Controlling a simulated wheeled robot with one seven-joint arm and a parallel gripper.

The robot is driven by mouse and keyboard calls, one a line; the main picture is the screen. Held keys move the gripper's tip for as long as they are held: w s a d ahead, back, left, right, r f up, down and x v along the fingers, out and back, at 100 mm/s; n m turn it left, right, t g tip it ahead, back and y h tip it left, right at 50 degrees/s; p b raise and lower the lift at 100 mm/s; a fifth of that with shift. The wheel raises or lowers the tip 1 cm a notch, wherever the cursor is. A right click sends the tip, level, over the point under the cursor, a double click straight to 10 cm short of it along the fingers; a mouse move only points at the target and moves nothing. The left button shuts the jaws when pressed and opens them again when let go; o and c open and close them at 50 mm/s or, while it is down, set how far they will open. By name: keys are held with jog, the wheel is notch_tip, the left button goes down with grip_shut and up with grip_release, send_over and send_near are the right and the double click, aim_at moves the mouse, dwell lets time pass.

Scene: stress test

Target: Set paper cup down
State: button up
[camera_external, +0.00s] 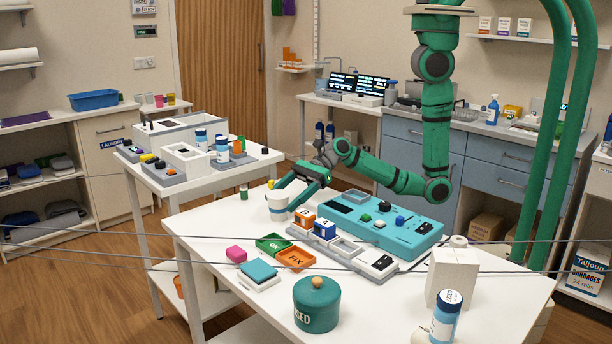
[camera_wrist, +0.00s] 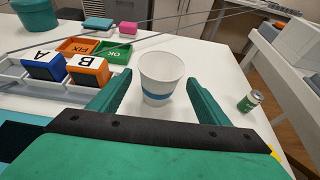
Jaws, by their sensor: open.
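A white paper cup (camera_wrist: 161,74) with a blue band stands upright on the white table (camera_external: 210,221). It also shows in the external view (camera_external: 277,207), partly covered by my gripper. My gripper (camera_wrist: 157,88) is open, with one green finger on each side of the cup. In the wrist view there is a visible gap between the cup and each finger. The cup's base appears to rest on the table top.
Blocks A (camera_external: 325,229) and B (camera_external: 304,219), the green OK tray (camera_external: 272,243) and the orange FIX tray (camera_external: 296,258) lie near the cup. A small green can (camera_wrist: 250,101) stands at the other side. A teal lidded jar (camera_external: 317,305) stands at the front. Thin cables cross the view.

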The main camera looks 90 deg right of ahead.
aim_at(278, 207)
jog(key=shift+x, duration=1.45)
jog(key=shift+c, duration=0.3)
jog(key=c, duration=1.1)
